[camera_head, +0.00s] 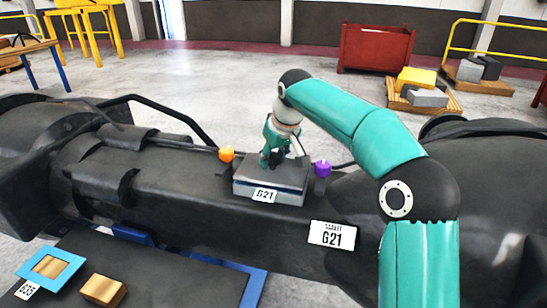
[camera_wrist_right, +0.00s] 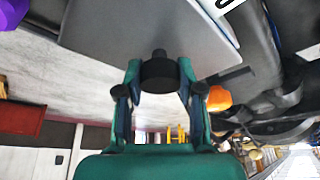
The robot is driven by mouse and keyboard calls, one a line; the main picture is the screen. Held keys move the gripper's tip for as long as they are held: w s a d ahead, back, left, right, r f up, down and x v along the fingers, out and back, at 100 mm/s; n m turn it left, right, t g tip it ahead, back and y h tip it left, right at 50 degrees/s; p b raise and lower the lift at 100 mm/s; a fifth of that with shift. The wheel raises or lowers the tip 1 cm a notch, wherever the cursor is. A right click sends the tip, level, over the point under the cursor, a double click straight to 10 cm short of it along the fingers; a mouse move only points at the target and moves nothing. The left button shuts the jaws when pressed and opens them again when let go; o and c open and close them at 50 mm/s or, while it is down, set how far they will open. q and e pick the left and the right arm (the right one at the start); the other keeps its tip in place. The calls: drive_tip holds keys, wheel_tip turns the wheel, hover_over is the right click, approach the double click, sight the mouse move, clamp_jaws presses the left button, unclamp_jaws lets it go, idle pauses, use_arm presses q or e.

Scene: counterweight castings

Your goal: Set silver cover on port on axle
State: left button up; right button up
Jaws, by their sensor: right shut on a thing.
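The silver cover (camera_head: 285,194), a flat grey box shape with a white G21 label, is at the port area on top of the dark axle (camera_head: 200,195). In the right wrist view the cover (camera_wrist_right: 120,38) shows as a grey plate with a black knob (camera_wrist_right: 159,72). My right gripper (camera_head: 272,162) is above the cover, shut on that knob from both sides. The port opening is hidden under the cover. I cannot tell whether the cover rests fully on the axle. My left gripper is not in view.
A blue frame (camera_head: 31,274) and a wooden block (camera_head: 103,290) lie on the front left surface. A red bin (camera_head: 375,48) stands far behind.

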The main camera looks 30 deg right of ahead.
drive_tip(key=shift+f+b, duration=0.4)
drive_tip(key=shift+f, duration=0.05)
idle(0.3)
drive_tip(key=o, duration=1.2)
drive_tip(key=shift+o, duration=0.2)
drive_tip(key=shift+f, duration=0.15)
drive_tip(key=v, duration=1.2)
